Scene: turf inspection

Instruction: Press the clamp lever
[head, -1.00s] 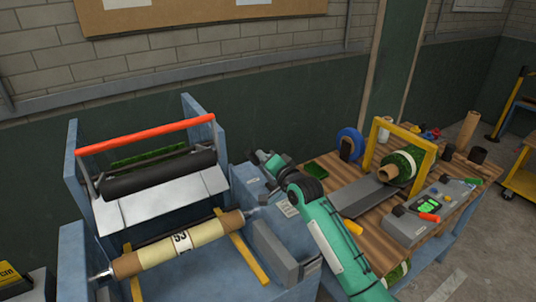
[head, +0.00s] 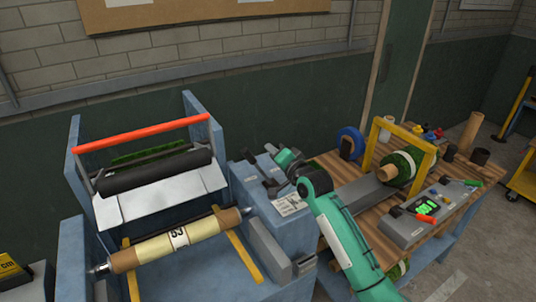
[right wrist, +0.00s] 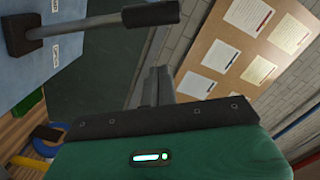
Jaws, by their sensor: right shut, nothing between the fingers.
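The clamp lever (head: 259,170) is a rod with a black grip on top of the blue machine housing, beside a white label. In the right wrist view the lever (right wrist: 103,25) runs from a dark base at the upper left to a thick black grip at the top. My right gripper (head: 270,148) is just behind and to the right of the lever in the head view. Its grey fingers (right wrist: 155,82) are together and empty, with a visible gap below the grip in the wrist picture. My left gripper is not in view.
A blue machine holds a roll (head: 180,245) and a red-orange bar (head: 145,133). To the right, a wooden bench (head: 390,200) carries a yellow frame (head: 433,160), a turf roll, a blue ring (head: 351,143) and a grey control box (head: 412,228). A wall stands behind.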

